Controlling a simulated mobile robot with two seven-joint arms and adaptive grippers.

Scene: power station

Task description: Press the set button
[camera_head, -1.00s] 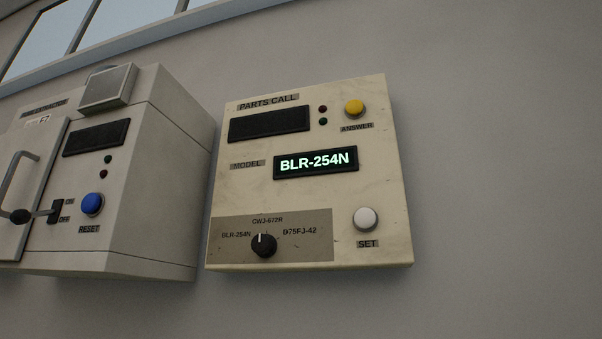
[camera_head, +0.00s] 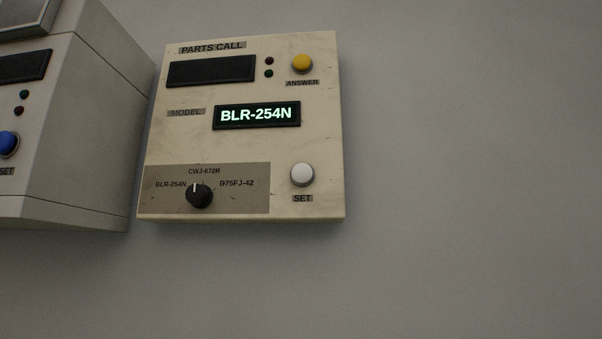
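The white round set button (camera_head: 302,174) is at the lower right of the cream PARTS CALL panel (camera_head: 180,135), above a label reading SET. The panel hangs on the wall, left of the middle of the head view. Its model display (camera_head: 257,115) is lit and reads BLR-254N. The black knob (camera_head: 199,195) at the lower left has its white mark pointing roughly up, slightly left, between the labels BLR-254N, CWJ-672R and D75FJ-42. Neither of my grippers is in view.
The yellow answer button (camera_head: 302,63) is at the panel's upper right, beside two small dark lamps and a dark display (camera_head: 211,71). A grey cabinet (camera_head: 85,120) with a blue reset button (camera_head: 8,143) stands close on the left. The wall to the right is bare.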

